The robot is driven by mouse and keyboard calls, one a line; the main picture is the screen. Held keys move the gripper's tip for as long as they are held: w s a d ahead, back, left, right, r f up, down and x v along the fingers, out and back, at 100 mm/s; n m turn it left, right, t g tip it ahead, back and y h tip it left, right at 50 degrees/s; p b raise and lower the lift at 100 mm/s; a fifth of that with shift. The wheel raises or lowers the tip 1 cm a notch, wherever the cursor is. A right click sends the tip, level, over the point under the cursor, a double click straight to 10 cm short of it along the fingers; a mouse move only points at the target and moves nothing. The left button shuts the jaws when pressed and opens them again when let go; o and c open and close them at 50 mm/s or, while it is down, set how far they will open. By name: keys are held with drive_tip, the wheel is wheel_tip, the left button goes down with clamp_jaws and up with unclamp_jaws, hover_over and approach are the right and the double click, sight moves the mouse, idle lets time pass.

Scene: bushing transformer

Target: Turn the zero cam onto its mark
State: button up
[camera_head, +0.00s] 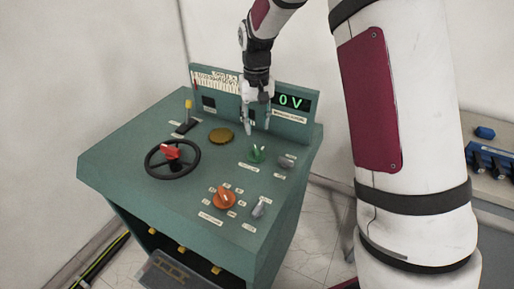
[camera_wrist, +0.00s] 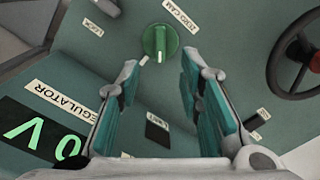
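The zero cam is a green round knob (camera_head: 257,153) on the sloped green console top. In the wrist view the knob (camera_wrist: 160,42) sits below left of its "ZERO CAM" label (camera_wrist: 181,14). Its raised ridge with a white line points down in that view. A short white mark (camera_wrist: 143,60) lies on the panel just below left of the knob, apart from the line. My gripper (camera_head: 257,131) is above the panel, behind the knob in the head view. In the wrist view its two fingers (camera_wrist: 160,75) are apart with nothing between them, short of the knob.
The console also bears a black handwheel (camera_head: 173,158) with a red part, an orange knob (camera_head: 224,198), grey switches (camera_head: 260,207), a brass disc (camera_head: 221,136) and a yellow-tipped lever (camera_head: 187,113). A rear upright panel has a display (camera_head: 291,102) reading 0 V.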

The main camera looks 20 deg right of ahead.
sight(257, 151)
wheel_tip(257, 151, down, 11)
drive_tip(key=shift+r+p, duration=0.2)
drive_tip(key=shift+p, duration=0.5)
drive_tip(key=shift+c, duration=0.3)
clamp_jaws()
